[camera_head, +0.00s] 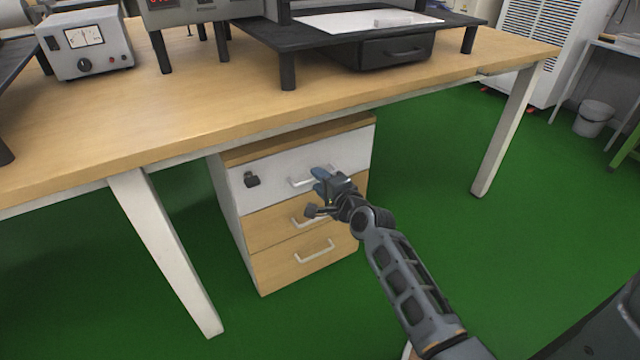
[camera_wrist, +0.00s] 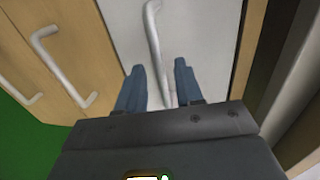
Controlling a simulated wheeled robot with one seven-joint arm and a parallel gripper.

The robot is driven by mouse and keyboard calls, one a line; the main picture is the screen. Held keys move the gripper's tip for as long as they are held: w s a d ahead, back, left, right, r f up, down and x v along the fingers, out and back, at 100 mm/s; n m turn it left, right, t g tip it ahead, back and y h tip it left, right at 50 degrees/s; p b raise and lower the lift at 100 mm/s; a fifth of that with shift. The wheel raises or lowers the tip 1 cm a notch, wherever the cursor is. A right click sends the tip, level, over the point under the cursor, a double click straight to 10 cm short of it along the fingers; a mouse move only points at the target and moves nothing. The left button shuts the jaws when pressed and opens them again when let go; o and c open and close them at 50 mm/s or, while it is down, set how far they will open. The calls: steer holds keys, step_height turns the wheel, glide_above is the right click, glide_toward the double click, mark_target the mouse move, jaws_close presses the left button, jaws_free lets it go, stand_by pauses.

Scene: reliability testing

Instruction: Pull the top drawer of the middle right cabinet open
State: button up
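The cabinet (camera_head: 232,200) under the wooden table has a white top drawer (camera_head: 268,188) and two wooden drawers below. The top drawer looks shut, flush with the others. Its pale bar handle (camera_head: 300,183) is partly covered by my gripper (camera_head: 316,194), which is in front of the drawer's right half. In the wrist view, the white drawer front (camera_wrist: 205,35) faces my gripper (camera_wrist: 158,74). Its two blue fingers are apart, with the handle (camera_wrist: 153,38) running in between them. I cannot tell whether the fingertips reach past the bar or touch it.
A dark lock (camera_head: 251,180) is on the top drawer's left side. The lower drawers have handles (camera_head: 314,252) of their own. The tabletop (camera_head: 200,110) overhangs the cabinet, and a white table leg (camera_head: 165,250) stands to the left. Green floor (camera_head: 430,190) is clear on the right.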

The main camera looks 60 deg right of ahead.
steer(key=shift+w, duration=0.1)
steer(key=shift+c, duration=0.3)
jaws_close()
stand_by(1.1)
